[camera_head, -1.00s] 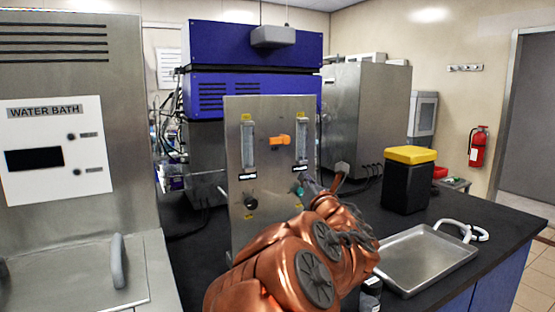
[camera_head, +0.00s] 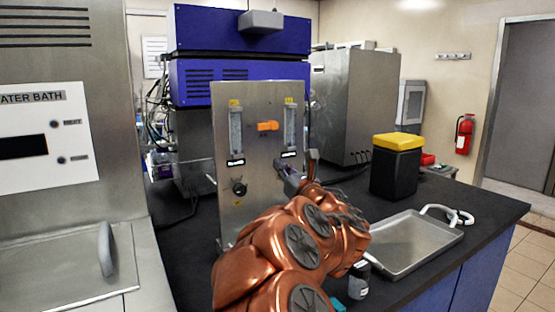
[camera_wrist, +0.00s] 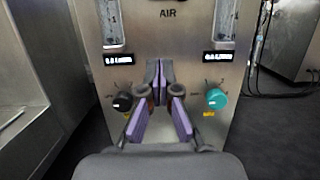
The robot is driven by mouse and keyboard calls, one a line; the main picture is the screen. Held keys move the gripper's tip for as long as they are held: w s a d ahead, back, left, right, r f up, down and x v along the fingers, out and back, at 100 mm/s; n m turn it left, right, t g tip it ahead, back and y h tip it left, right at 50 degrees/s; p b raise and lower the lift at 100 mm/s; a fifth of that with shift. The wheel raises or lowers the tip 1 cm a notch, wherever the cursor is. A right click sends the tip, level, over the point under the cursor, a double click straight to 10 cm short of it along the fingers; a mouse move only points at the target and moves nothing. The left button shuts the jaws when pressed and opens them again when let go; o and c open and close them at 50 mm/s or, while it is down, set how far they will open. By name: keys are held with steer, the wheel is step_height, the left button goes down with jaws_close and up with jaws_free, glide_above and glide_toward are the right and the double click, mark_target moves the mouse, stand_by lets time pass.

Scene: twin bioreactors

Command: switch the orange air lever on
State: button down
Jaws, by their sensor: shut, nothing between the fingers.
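The orange air lever (camera_head: 268,126) is on the upper middle of the upright metal panel (camera_head: 262,160), between two clear flow tubes. It points sideways in the head view. In the wrist view the panel (camera_wrist: 180,48) shows the "AIR" label near the top; the lever itself is out of that frame. My gripper (camera_head: 286,172) is in front of the panel's lower right part, below the lever and apart from it. In the wrist view my gripper (camera_wrist: 160,85) is shut and empty, between a black knob (camera_wrist: 123,101) and a teal knob (camera_wrist: 216,98). Whether the fingertips touch the panel is unclear.
A black bin with a yellow lid (camera_head: 396,165) and a metal tray (camera_head: 410,244) stand on the dark bench to the right. A small bottle (camera_head: 358,280) stands near my arm. The water bath (camera_head: 62,150) is at left.

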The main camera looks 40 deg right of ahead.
mark_target(267, 126)
steer(key=p+x, duration=0.1)
steer(key=x, duration=0.7)
steer(key=shift+w+p, duration=0.1)
steer(key=shift+p, duration=0.3)
step_height(267, 126, up, 3)
steer(key=shift+w+f+p, duration=0.15)
steer(key=shift+f+p, duration=0.1)
steer(key=shift+p, duration=0.3)
steer(key=shift+r+p, duration=0.3)
steer(key=shift+r, duration=0.5)
steer(key=shift+f+b, duration=0.1)
steer(key=shift+b, duration=0.25)
